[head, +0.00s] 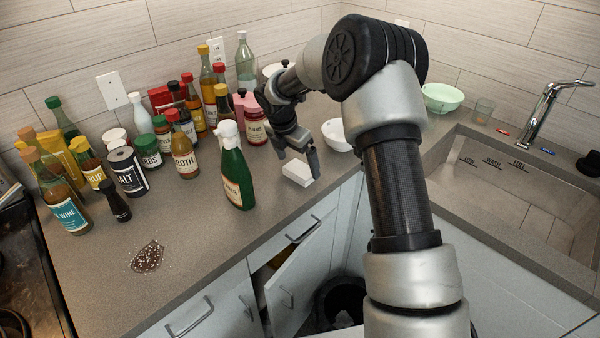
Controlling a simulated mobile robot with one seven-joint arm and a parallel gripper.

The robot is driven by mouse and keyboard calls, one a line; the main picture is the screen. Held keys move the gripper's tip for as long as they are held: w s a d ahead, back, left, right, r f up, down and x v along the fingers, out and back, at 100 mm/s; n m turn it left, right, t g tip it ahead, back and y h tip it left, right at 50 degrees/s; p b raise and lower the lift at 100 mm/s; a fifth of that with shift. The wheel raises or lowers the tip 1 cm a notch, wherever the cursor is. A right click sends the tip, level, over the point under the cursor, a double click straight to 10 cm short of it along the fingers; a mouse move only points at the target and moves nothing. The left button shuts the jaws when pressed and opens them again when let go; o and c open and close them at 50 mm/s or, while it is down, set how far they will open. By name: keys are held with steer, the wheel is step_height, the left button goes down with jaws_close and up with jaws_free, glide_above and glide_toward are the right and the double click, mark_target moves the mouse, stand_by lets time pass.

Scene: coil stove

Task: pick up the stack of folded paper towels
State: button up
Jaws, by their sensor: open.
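The stack of folded paper towels (297,172) is a small white block on the counter near its front edge, right of the green bottle. My gripper (297,158) is just above and behind it, pointing down. Its fingers look apart, with one finger close to the right side of the stack. Whether a finger touches the stack is hard to tell at this size. The far side of the stack is partly hidden by the gripper.
A green bottle with a white cap (235,172) stands close left. A white bowl (338,135) sits behind right. Many bottles and jars crowd the back left. A dark spill (147,256) lies on the front counter (200,255).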

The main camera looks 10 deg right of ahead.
mark_target(299, 169)
steer(key=shift+x, duration=1.2)
steer(key=c, duration=1.1)
step_height(299, 169, up, 10)
steer(key=shift+r, duration=0.1)
